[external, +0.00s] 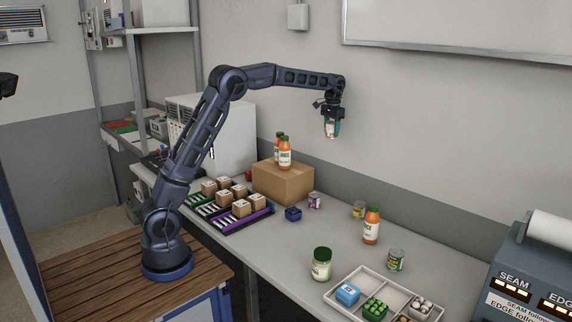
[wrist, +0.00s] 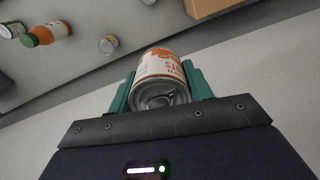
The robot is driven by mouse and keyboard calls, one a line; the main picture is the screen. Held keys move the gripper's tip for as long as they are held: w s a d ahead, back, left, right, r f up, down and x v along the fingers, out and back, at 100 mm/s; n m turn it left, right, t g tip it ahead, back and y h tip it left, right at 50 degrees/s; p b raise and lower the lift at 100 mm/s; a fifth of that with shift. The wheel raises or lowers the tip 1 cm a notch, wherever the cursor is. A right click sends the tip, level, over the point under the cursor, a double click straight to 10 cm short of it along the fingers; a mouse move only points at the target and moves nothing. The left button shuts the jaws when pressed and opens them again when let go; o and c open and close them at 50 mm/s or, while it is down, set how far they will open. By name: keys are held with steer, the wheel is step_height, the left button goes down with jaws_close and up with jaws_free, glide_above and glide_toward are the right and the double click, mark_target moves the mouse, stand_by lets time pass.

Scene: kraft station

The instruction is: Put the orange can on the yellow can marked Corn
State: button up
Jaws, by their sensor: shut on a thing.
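My gripper (external: 331,119) is raised high above the counter, pointing down, and is shut on the orange can (external: 331,130). In the wrist view the can (wrist: 160,72), white and orange with a metal end towards the camera, sits between the two green fingers. A small yellow can (external: 359,209), likely the Corn can, stands on the counter below and to the right, beside an orange bottle. Its label is too small to read. It also seems to show in the wrist view (wrist: 108,44), well apart from the held can.
The orange bottle (external: 371,227) stands close to the yellow can. A green-labelled can (external: 396,259), a jar (external: 321,264) and a divided tray (external: 337,296) are nearer the front. A purple can (external: 315,200), a blue item (external: 293,214) and a cardboard box (external: 283,187) with bottles stand left.

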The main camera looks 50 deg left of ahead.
steer(key=s+d+m, duration=0.1)
steer(key=d+m, duration=0.2)
steer(key=d, duration=1.6)
glide_toward(360, 203)
steer(key=shift+s+a+m, duration=0.1)
steer(key=shift+m, duration=0.2)
steer(key=shift+f, duration=2.8)
steer(key=shift+f, duration=0.1)
steer(key=o, duration=1.1)
steer(key=shift+c, duration=0.2)
